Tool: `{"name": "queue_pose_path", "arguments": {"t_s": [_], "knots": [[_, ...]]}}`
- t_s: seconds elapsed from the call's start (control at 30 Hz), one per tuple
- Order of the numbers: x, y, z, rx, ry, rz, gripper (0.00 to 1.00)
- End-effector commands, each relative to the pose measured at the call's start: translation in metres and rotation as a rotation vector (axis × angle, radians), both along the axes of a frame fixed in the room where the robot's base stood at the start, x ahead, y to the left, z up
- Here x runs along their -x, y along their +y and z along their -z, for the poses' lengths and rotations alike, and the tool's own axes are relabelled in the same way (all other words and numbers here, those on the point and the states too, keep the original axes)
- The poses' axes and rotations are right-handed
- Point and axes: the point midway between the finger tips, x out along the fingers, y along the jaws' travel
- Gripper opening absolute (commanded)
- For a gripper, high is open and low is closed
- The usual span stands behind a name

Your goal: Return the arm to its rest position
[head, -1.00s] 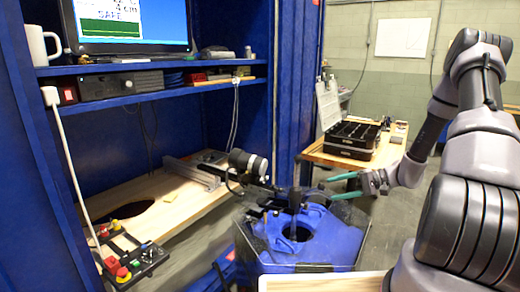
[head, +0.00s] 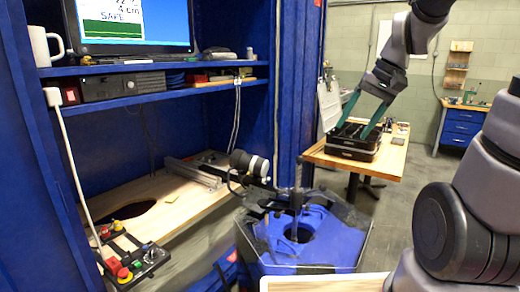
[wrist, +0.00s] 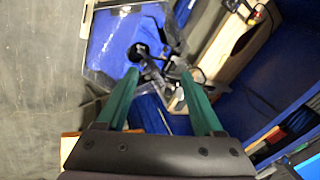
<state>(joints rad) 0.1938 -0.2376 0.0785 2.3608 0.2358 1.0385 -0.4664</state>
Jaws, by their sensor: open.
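My gripper (head: 360,119) is at the right of centre in the head view, raised, with its two green fingers pointing down. The fingers are spread and nothing is between them. In the picture they overlap the black case on the far table, but I cannot tell how far in front of it they are. In the wrist view my gripper (wrist: 158,75) shows both green fingers apart and empty, with the blue tank below and beyond them. My arm rises on the right side of the head view and bends over toward the gripper.
The blue tank (head: 335,245) stands low in the middle. A black case (head: 352,148) sits on a wooden table (head: 390,158) behind. A blue cabinet with a monitor (head: 135,25), shelf and control box (head: 140,262) fills the left. Open floor (head: 395,215) lies right of the tank.

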Motion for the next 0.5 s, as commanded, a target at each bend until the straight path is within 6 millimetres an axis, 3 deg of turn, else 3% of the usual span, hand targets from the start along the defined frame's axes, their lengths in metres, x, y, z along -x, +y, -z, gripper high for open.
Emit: {"name": "queue_pose_path", "arguments": {"t_s": [0.2,0.5], "knots": [[0.044,-0.002,-0.046,0.087,-0.165,0.087,0.69],[0.083,-0.009,-0.076,0.107,-0.325,0.186,0.69]]}}
